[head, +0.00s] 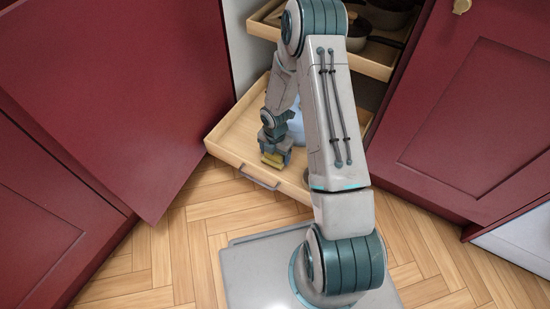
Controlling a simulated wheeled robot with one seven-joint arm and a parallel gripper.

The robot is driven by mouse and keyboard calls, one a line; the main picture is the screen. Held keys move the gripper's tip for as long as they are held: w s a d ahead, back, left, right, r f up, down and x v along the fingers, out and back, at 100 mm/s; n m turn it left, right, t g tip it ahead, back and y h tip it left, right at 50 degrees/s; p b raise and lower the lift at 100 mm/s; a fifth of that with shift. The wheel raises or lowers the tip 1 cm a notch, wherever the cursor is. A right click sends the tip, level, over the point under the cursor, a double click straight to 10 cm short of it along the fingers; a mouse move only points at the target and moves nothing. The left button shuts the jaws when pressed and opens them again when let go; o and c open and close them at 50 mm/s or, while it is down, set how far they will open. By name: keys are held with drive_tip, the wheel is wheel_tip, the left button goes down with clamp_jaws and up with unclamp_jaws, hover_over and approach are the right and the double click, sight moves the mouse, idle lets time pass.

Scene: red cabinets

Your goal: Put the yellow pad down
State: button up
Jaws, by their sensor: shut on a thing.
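My gripper (275,152) is low over the front of the lower pull-out drawer (226,138), near its front edge. It is shut on the yellow pad (272,159), a small yellow piece that shows at its fingertips. I cannot tell whether the pad touches the drawer floor or is held just above it. My arm hides the right part of the drawer.
A pale bluish object (296,128) stands in the lower drawer behind my gripper, partly hidden. An upper drawer (372,67) holds dark pans. An open red door (125,95) is at left, and a red cabinet front (470,115) at right. The drawer's left floor looks clear.

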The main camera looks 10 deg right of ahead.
drive_tip(key=shift+f, duration=0.85)
drive_tip(key=o, duration=1)
drive_tip(key=shift+f, duration=0.1)
